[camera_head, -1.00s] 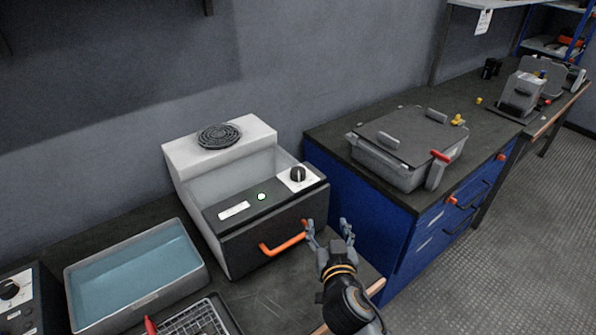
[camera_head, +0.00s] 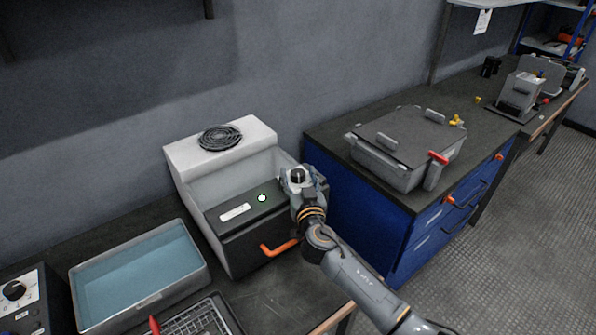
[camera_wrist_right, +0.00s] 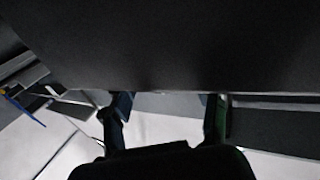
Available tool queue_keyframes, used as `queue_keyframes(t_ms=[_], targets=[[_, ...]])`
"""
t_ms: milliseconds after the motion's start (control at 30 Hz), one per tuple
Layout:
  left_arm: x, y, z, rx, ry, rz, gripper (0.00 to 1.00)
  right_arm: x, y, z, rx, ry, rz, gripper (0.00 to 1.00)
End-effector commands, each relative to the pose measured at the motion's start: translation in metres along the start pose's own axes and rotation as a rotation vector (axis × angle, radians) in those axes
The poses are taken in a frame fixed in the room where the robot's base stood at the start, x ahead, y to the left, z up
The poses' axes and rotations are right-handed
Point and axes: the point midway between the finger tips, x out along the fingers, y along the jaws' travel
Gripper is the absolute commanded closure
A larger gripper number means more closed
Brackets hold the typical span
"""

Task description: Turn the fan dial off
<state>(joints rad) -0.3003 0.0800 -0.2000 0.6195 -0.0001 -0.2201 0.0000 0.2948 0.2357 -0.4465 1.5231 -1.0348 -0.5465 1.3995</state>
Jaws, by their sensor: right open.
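The fan unit (camera_head: 228,239) is a grey-white box with a dark front panel, a round fan grille (camera_head: 220,138) on top at the back, a lit green-white light and an orange handle. Its black fan dial (camera_head: 297,175) sits on a white plate at the panel's right end. My right gripper (camera_head: 304,177) is open at the dial, with its fingers around or just above it; contact cannot be told. In the right wrist view, the two fingers (camera_wrist_right: 165,110) are apart, a dark surface fills the top and the dial is not recognisable. My left gripper is not in view.
A water-filled tray (camera_head: 90,318) stands left of the fan unit, with a wire basket (camera_head: 200,318) in front. Another dial box (camera_head: 20,300) is at far left. A blue cabinet (camera_head: 345,200) bearing a lidded grey bin (camera_head: 385,165) stands close on the right.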

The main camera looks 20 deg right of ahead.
Motion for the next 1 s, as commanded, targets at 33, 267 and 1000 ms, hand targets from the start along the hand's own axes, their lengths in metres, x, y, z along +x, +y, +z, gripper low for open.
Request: queue_keyframes(t_ms=[33, 267, 1000], targets=[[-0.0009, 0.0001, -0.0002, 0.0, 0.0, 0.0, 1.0, 0.0049, -0.0001, -0.0004, -0.002, 0.0, 0.0, 0.4], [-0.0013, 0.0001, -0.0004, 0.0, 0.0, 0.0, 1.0, 0.012, -0.0003, 0.0004, 0.0, -0.001, 0.0, 0.4], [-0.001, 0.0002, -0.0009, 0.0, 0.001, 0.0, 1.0, 0.0117, 0.0006, 0.0003, 0.001, -0.002, -0.023, 0.95]])
